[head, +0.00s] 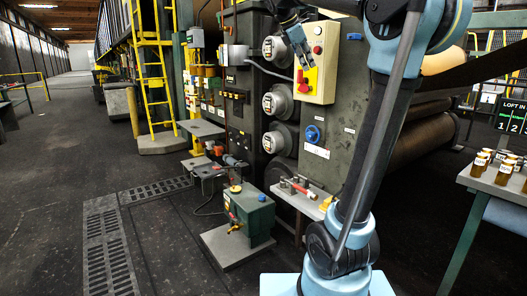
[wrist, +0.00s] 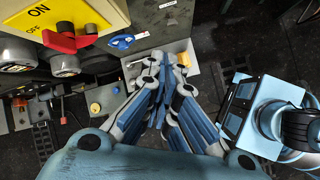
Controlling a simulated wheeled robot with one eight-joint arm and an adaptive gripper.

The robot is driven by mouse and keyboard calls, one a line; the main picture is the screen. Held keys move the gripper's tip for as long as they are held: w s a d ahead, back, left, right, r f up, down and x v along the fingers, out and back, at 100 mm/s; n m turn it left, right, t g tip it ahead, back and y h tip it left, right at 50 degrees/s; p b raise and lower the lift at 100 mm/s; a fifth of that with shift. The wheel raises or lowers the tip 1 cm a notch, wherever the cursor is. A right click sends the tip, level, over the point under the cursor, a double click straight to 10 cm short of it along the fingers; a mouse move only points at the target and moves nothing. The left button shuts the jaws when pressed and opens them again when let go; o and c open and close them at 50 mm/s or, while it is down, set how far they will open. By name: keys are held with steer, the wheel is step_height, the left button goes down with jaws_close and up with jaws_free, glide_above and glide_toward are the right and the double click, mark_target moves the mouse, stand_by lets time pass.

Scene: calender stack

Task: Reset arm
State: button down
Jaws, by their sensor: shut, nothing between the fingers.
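My arm (head: 385,110) rises from its light-blue base and bends over at the top of the head view. My gripper (head: 303,58) hangs in front of the yellow switch box, pointing down. In the wrist view my gripper (wrist: 166,62) has its blue-padded fingers drawn together at the tips, with nothing between them. The yellow switch box (head: 325,50) has a red rotary handle on a yellow plate. In the wrist view the red handle (wrist: 66,42) sits beside the ON and OFF marks, left of my fingers and apart from them. I cannot tell its exact setting.
A dark machine panel with round gauges (head: 274,104) stands behind. A blue valve wheel (head: 312,133) sits below the box. A small shelf (head: 310,205) and a green unit (head: 249,215) are lower down. A table with brown jars (head: 480,164) is at right. The floor at left is clear.

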steer(key=s+f+m+y, duration=0.2)
steer(key=s+f+m, duration=0.4)
steer(key=s+f, duration=0.4)
steer(key=s+d+f+m+g+y, duration=0.1)
steer(key=s+f+m, duration=0.5)
steer(key=f, duration=1.5)
steer(key=s+d+f+m+y, duration=0.1)
steer(key=s+f+m, duration=0.5)
steer(key=s+f, duration=0.9)
steer(key=shift+s+d+f+m+g+y, duration=0.2)
steer(key=shift+d+f+m+g+y, duration=0.15)
steer(key=shift+y, duration=0.45)
steer(key=shift+a, duration=0.1)
steer(key=shift+w+f, duration=0.15)
steer(key=shift+w, duration=0.35)
steer(key=shift+a, duration=0.1)
